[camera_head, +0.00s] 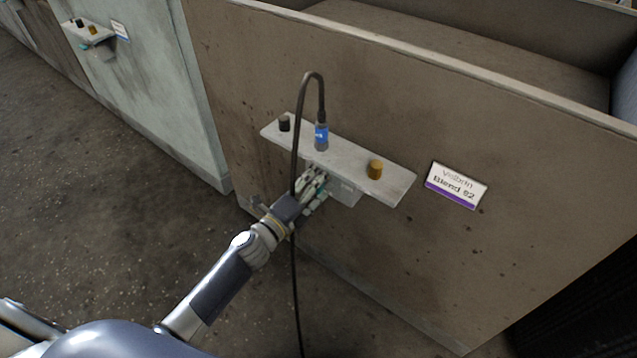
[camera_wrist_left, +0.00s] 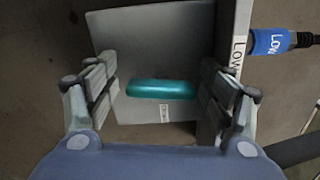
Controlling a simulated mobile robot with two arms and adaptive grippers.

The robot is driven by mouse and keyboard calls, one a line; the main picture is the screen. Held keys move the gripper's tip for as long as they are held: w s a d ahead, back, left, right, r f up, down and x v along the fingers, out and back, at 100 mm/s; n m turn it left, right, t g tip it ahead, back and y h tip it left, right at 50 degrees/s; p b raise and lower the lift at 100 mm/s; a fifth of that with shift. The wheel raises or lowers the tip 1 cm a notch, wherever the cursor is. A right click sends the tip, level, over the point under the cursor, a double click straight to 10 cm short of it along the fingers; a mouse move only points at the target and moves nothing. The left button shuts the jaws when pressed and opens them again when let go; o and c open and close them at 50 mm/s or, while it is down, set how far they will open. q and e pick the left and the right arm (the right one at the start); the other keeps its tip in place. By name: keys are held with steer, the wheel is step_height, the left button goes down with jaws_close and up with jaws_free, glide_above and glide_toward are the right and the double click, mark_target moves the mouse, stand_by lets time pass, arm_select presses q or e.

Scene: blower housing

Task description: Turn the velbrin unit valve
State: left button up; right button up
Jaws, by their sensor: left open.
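A grey valve box (camera_head: 345,193) sits under a pale shelf (camera_head: 343,160) on the brown housing wall. In the left wrist view, the valve box (camera_wrist_left: 150,45) carries a teal handle (camera_wrist_left: 162,89), which lies crosswise in the picture. My left gripper (camera_head: 315,182) is at the box, just below the shelf. In the wrist view, its fingers (camera_wrist_left: 160,88) are open on either side of the teal handle, with visible gaps. In the head view, the gripper hides most of the handle. My right gripper is not in view.
The shelf bears a black knob (camera_head: 284,123), a blue-banded connector (camera_head: 321,136) and an orange knob (camera_head: 375,169). A black cable (camera_head: 296,150) loops down past my left wrist. A similar shelf (camera_head: 88,31) is farther left.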

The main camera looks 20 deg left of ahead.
arm_select(q)
steer(key=shift+s, duration=0.1)
steer(key=v, duration=0.7)
steer(key=shift+s+a, duration=0.15)
steer(key=shift+s, duration=0.2)
